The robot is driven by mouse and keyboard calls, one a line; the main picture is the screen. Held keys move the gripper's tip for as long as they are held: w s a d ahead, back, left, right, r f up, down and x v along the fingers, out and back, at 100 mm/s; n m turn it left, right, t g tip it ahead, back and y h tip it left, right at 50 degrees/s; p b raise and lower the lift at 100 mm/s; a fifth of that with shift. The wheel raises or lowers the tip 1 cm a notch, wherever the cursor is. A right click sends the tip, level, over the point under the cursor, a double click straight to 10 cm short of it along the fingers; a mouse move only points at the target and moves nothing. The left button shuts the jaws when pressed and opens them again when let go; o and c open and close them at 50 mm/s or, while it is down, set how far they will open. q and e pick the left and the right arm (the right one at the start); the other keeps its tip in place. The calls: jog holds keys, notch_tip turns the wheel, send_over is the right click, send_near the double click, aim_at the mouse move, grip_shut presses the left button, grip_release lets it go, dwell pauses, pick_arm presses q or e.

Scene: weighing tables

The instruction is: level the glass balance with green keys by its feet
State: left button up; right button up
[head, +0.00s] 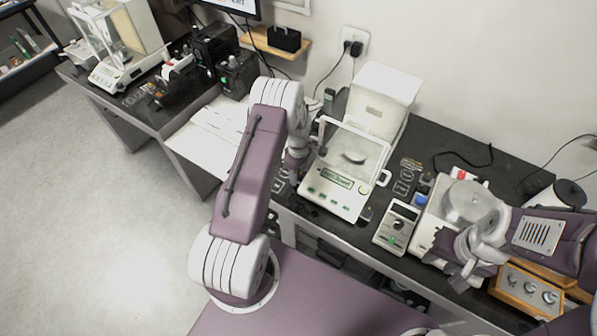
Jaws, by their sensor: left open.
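The glass balance with green keys (333,197) stands on the dark bench in the middle. Its glass chamber (354,150) has a dark, curved shape inside, and a lit green display sits below it. My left gripper (289,174) points down beside the balance's left side, close to it. Its fingers are small and partly hidden by my wrist, and I cannot tell whether they touch a foot. It is open. The balance's feet and level bubble are too small or hidden to make out. My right gripper (464,262) is at the right, over the bench's front edge, its fingers unclear.
A white box (382,98) stands behind the balance. A small meter with a knob (397,228) and a white device with a round top (468,203) stand to its right. A wooden tray of weights (527,289) is at lower right. Another glass balance (118,67) is far left.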

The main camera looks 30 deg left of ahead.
pick_arm(q)
jog(key=c, duration=0.5)
grip_shut()
jog(key=shift+w+f+m+b, duration=0.15)
jog(key=shift+m+b, duration=0.3)
jog(key=shift+m, duration=0.25)
jog(key=shift+m+b, duration=0.3)
jog(key=shift+m, duration=0.9)
jog(key=shift+r+m, duration=0.2)
jog(key=shift+m, duration=0.1)
